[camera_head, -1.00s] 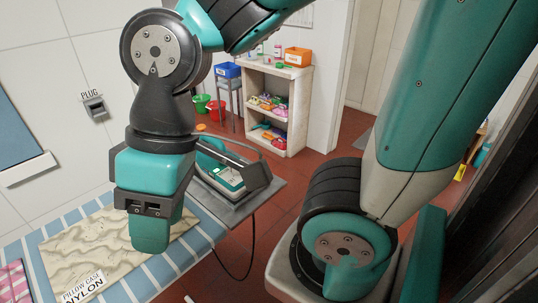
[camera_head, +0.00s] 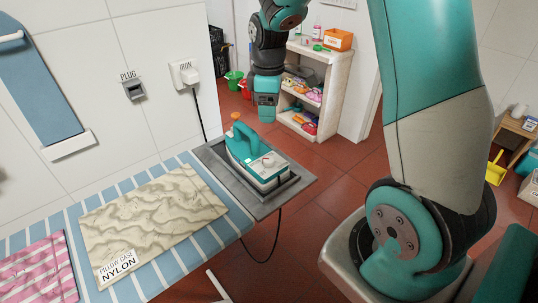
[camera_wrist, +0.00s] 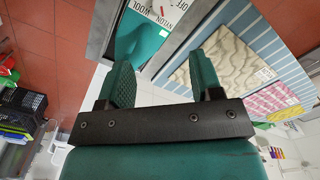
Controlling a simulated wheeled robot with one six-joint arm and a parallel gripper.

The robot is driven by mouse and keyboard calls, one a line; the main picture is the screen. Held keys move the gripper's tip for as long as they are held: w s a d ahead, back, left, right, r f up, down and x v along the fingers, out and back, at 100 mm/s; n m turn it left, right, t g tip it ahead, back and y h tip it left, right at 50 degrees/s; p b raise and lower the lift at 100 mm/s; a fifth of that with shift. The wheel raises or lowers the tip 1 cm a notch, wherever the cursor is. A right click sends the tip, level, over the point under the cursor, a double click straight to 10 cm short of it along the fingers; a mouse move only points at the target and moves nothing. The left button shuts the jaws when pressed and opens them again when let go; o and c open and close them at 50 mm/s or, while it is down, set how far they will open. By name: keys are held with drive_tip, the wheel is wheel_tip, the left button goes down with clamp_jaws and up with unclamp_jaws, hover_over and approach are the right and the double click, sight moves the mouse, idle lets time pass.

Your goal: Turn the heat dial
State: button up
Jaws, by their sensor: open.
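The iron (camera_head: 255,160), teal and white, rests on a grey metal tray (camera_head: 211,158) at the right end of the ironing board. A round pale knob, seemingly the heat dial (camera_head: 268,162), shows on its near side. My gripper (camera_head: 265,112) hangs above and slightly behind the iron in the picture, apart from it. In the wrist view, my open gripper (camera_wrist: 163,82) has nothing between its fingers. Beyond the fingertips lies a white dial label (camera_wrist: 165,12) reading OFF, NYLON and WOOL, cut by the top edge. The dial itself is not clear there.
A nylon pillow case (camera_head: 150,220) lies on the striped ironing board (camera_head: 205,235), with pink cloth (camera_head: 38,268) at left. The iron's cord runs from the wall socket (camera_head: 185,74) and below the tray. A shelf (camera_head: 335,85) with bottles and coloured items stands behind.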

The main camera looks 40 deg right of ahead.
sight(269, 159)
wheel_tip(269, 159, down, 16)
drive_tip(key=shift+a+f+p, duration=0.1)
drive_tip(key=shift+f+p, duration=0.05)
drive_tip(key=shift+p, duration=1)
drive_tip(key=c, duration=0.9)
